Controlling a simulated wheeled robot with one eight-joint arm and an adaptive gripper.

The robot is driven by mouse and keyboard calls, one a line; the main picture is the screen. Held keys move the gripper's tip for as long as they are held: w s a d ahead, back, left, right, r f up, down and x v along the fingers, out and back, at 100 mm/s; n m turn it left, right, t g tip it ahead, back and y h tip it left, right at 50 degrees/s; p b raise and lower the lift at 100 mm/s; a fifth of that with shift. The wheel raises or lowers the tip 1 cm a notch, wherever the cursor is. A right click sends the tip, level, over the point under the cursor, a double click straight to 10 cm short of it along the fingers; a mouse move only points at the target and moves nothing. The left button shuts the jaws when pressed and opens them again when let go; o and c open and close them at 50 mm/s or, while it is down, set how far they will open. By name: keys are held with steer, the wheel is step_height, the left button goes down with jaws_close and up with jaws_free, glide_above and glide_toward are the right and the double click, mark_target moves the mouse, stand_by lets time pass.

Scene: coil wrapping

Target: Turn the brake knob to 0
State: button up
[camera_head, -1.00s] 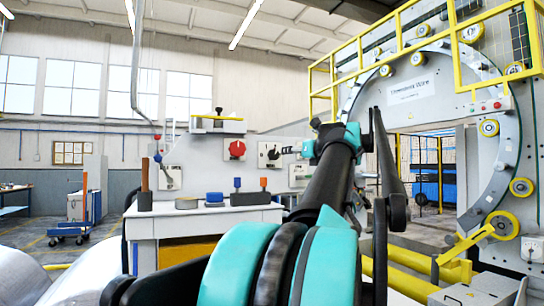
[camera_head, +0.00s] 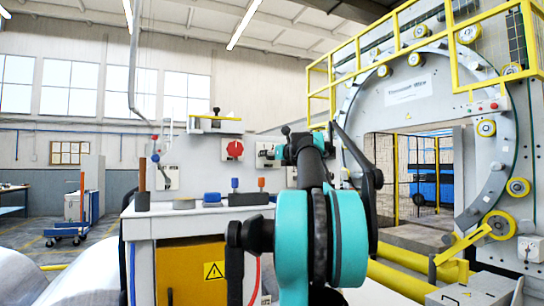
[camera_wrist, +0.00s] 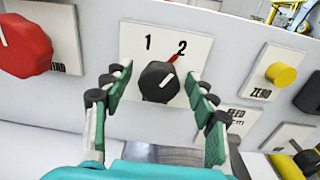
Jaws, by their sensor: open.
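In the wrist view, a black knob (camera_wrist: 158,82) sits on a white plate (camera_wrist: 135,40) marked 1 and 2. No 0 is visible, and no name can be read on this plate. My gripper (camera_wrist: 157,78) is open, with one finger left of the knob and one right of it. I see no clear contact with the knob. In the head view my gripper (camera_head: 284,152) is at the panel, partly covering this plate (camera_head: 265,150).
A red knob (camera_wrist: 22,45) is close on the left. A yellow button (camera_wrist: 281,74) and a FEED plate (camera_wrist: 238,120) are on the right. In the head view, blocks and tools lie on the bench below the panel, and a large ring machine (camera_head: 500,160) stands at right.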

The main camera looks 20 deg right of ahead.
steer(key=shift+w, duration=0.2)
steer(key=shift+c, duration=0.2)
steer(key=c, duration=1.1)
